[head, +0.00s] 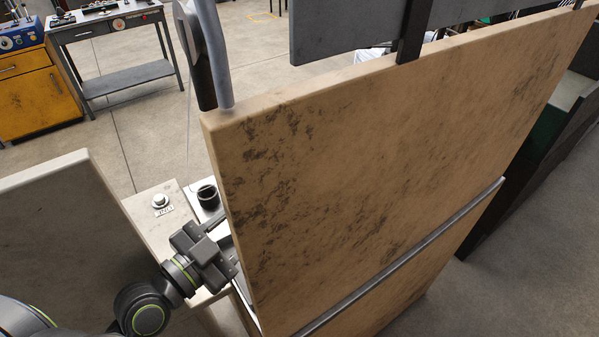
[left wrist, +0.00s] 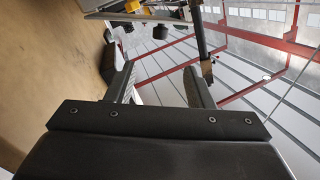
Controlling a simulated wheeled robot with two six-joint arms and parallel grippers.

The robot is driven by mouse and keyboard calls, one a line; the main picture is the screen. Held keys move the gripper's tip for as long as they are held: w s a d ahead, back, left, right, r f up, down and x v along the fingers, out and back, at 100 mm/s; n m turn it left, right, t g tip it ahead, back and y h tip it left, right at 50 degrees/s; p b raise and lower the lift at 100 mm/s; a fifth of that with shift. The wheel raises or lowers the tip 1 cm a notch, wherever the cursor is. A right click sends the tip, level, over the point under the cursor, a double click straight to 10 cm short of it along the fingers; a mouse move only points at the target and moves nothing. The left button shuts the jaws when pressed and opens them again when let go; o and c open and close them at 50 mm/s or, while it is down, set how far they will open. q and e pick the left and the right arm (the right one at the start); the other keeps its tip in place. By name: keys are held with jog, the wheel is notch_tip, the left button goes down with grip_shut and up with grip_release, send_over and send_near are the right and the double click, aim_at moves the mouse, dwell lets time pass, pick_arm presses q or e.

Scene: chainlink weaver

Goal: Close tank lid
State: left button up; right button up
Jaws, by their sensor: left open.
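A large, worn beige panel (head: 380,150) stands steeply tilted across the middle and right of the head view. It may be the tank lid, standing raised, but I cannot be sure. A grey bar (head: 400,258) runs across its face. My left gripper (head: 227,243) is at the panel's lower left edge, with its jaws partly behind that edge. In the left wrist view the left gripper (left wrist: 160,78) is open, with nothing seen between the fingers. A beige surface (left wrist: 45,45) fills the left of that view, close to one finger. The tank's opening is hidden. My right gripper is out of view.
A pale ledge with a round button (head: 160,201) and a dark cup-like part (head: 208,196) lies just beyond the left gripper. A pale panel (head: 55,225) stands at left. A grey pipe (head: 213,50) rises at the beige panel's top corner. A workbench (head: 115,50) stands behind.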

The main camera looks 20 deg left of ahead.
pick_arm(q)
jog(key=b+x, duration=0.4)
jog(key=x, duration=1)
jog(key=shift+w+d+r, duration=0.1)
jog(key=shift+w+r, duration=0.05)
jog(key=shift+w, duration=0.2)
jog(key=shift+x, duration=0.95)
grip_shut()
